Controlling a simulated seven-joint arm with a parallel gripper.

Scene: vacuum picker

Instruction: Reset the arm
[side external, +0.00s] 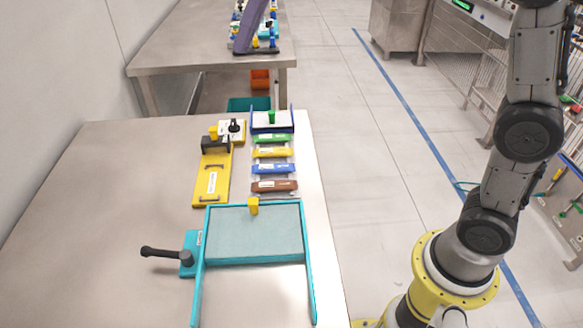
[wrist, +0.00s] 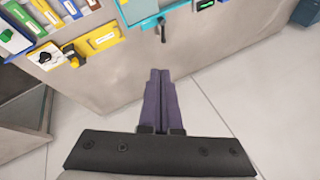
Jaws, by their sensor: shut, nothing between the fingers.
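My gripper (wrist: 160,73) shows in the wrist view, its two purple fingers side by side and shut with nothing between them.
The steel table (side external: 130,215) holds a teal frame (side external: 310,270) with a black-handled lever (side external: 165,253), a yellow fixture (side external: 212,182) and several coloured bars. A second table (side external: 180,45) stands behind. Floor (side external: 385,200) is clear between table and arm.

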